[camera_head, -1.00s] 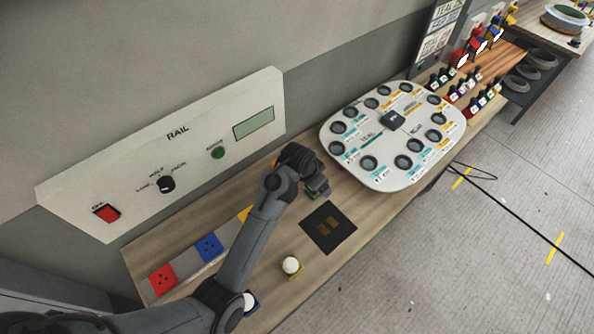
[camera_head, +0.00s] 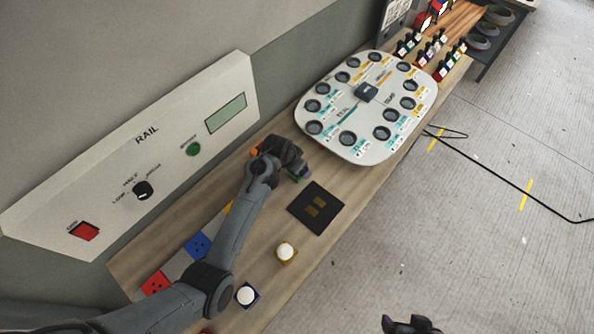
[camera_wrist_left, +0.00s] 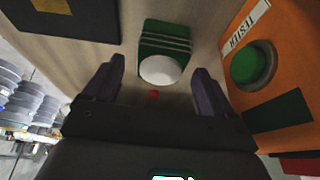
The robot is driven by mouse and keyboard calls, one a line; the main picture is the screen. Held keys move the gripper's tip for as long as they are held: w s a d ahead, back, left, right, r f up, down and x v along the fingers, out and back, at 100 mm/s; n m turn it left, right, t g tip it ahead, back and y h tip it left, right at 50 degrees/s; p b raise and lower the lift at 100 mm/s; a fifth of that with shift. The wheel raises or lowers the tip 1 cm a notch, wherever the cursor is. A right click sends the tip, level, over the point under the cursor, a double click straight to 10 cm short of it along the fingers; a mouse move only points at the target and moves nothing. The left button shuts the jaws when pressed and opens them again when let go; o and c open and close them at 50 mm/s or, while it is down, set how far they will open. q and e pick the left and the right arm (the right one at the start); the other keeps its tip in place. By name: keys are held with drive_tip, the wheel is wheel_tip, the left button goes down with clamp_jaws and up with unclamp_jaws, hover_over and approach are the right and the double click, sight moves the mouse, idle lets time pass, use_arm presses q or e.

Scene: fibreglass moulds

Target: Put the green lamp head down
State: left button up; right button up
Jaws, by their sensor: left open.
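The green lamp head (camera_wrist_left: 164,50), a ribbed green block with a white dome, is over the wooden bench in the left wrist view. Its dome points towards my left gripper (camera_wrist_left: 155,88). The gripper's fingers are open, one on each side of the dome end, with gaps visible beside it. I cannot tell whether the lamp head touches the bench. In the head view my left gripper (camera_head: 294,172) is low over the bench, left of the dark mat, and mostly hides the lamp head. A dark part of my right gripper (camera_head: 410,325) shows at the bottom edge.
An orange tester box (camera_wrist_left: 285,65) with a green button stands close on the right in the wrist view. The dark mat (camera_head: 328,224) and a yellow lamp head (camera_head: 286,252) lie nearby. A blue lamp head (camera_head: 247,296) is nearer. The white plate with holes (camera_head: 345,119) is beyond.

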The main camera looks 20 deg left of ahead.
use_arm(q)
drive_tip(key=shift+x, duration=1.55)
drive_tip(key=shift+c, duration=0.4)
drive_tip(key=c, duration=1)
drive_tip(key=shift+r, duration=0.15)
drive_tip(key=shift+c, duration=0.2)
